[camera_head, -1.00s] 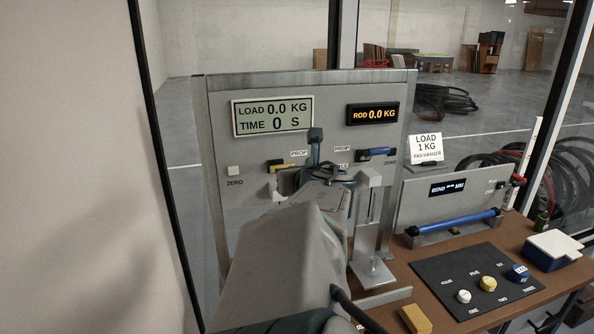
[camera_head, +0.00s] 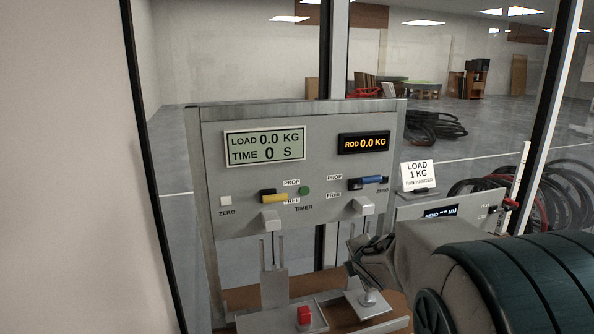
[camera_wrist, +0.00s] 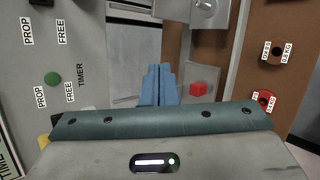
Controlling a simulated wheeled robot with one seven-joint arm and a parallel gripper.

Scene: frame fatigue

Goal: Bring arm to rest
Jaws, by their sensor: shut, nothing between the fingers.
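My gripper (camera_wrist: 160,76) is shut, with its two blue-grey fingers together and nothing between them in the wrist view. It points over the brown bench in front of the grey panel. In the head view my arm reaches in from the lower right, its large teal ribbed section close to the camera. The wrist end is in front of the lower right of the panel, and the fingertips are hard to make out there.
The upright test panel (camera_head: 330,211) carries a load display (camera_head: 264,146), a rod display (camera_head: 363,142), and yellow (camera_head: 275,198) and blue (camera_head: 372,181) levers. Below, a red block (camera_head: 304,315) sits on a grey plate. The load sign (camera_head: 417,175) stands right. My arm hides the bench's right side.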

